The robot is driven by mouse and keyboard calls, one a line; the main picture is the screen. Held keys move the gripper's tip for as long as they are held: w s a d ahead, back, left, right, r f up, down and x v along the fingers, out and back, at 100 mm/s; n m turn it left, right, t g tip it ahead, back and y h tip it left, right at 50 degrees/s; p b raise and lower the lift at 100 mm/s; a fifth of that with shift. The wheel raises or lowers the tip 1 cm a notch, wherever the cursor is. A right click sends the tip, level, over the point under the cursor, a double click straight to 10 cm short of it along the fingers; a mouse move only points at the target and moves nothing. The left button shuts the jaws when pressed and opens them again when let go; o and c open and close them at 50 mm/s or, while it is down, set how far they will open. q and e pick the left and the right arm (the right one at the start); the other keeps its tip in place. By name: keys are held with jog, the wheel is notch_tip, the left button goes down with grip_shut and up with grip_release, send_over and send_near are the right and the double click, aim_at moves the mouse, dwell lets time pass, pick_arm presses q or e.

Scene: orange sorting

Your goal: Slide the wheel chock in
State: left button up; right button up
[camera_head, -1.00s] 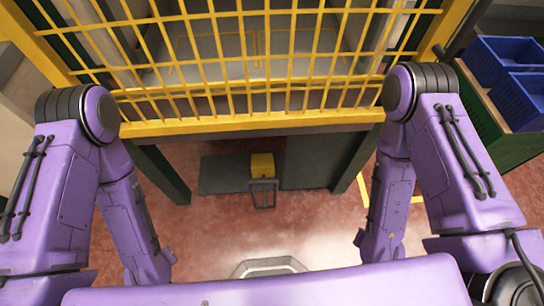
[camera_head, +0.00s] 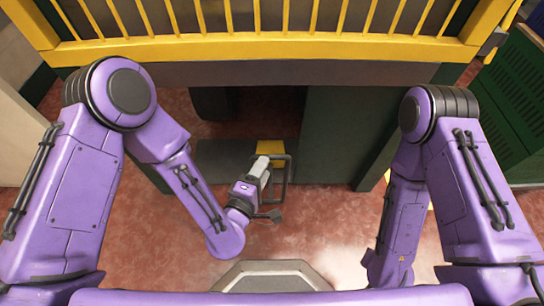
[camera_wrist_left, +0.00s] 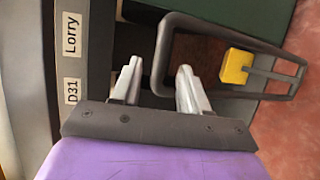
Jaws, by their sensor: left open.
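The wheel chock is a yellow block (camera_head: 271,147) with a dark loop handle (camera_head: 282,180), on the floor below the yellow barrier. In the left wrist view the yellow block (camera_wrist_left: 236,66) shows through the handle loop (camera_wrist_left: 230,36). My left gripper (camera_head: 265,165) is at the handle, its fingers open. In the left wrist view my left gripper's fingers (camera_wrist_left: 157,80) appear on either side of the loop's near bar, one inside the loop and one outside. Contact cannot be told. My right arm hangs at the right, and its gripper is out of view.
A dark grey plate (camera_head: 222,158) lies on the red floor beside the chock. A dark green post or panel (camera_head: 345,130) stands to its right. Labels reading "Lorry" (camera_wrist_left: 72,34) and "D31" (camera_wrist_left: 72,92) show in the wrist view. A yellow barrier (camera_head: 270,45) crosses above.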

pick_arm(q)
jog(key=b+x, duration=0.1)
jog(key=x, duration=0.7)
jog(key=shift+s, duration=0.1)
grip_shut()
